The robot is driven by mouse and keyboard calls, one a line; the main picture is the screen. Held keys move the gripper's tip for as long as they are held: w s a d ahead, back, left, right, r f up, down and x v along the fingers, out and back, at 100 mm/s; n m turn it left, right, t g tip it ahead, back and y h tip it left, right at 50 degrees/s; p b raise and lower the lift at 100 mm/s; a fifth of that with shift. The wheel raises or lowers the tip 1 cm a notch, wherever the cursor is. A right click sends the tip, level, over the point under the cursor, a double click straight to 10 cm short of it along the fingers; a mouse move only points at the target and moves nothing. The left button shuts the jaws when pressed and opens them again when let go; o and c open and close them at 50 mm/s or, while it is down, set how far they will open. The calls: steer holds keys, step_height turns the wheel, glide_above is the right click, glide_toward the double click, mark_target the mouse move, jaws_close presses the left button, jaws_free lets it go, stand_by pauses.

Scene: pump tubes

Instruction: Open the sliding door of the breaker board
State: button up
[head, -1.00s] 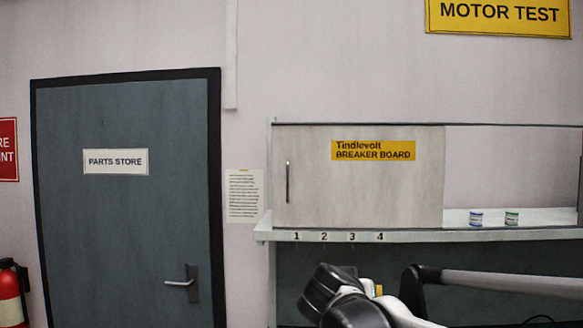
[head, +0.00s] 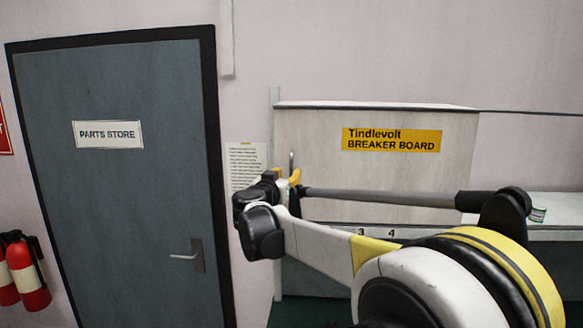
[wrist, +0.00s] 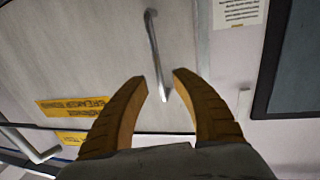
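The breaker board's sliding door (head: 390,185) is a pale grey panel with a yellow "Tindlevolt BREAKER BOARD" label (head: 391,139). It covers the left part of the board. Its thin upright metal bar handle (head: 291,160) is near the door's left edge, partly hidden by my gripper (head: 286,177). In the wrist view the handle (wrist: 153,40) runs down between the tan fingertips of my gripper (wrist: 160,76). The fingers are apart, with a narrow gap around the handle's end. I cannot tell whether either finger touches it.
My arm hides much of the shelf below the door. A grey-blue "PARTS STORE" door (head: 115,200) and red fire extinguishers (head: 28,278) stand at the left.

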mark_target(291, 171)
steer(key=shift+p+x, duration=0.3)
steer(key=shift+x, duration=1.65)
jaws_close()
steer(key=d+b, duration=0.1)
steer(key=d, duration=1.7)
steer(key=s+d+b, duration=0.1)
steer(key=d+b, duration=0.1)
steer(key=d, duration=1.6)
steer(key=s+d+b, duration=0.1)
steer(key=d+b, duration=0.1)
steer(key=d, duration=1.6)
steer(key=shift+d, duration=0.2)
jaws_free()
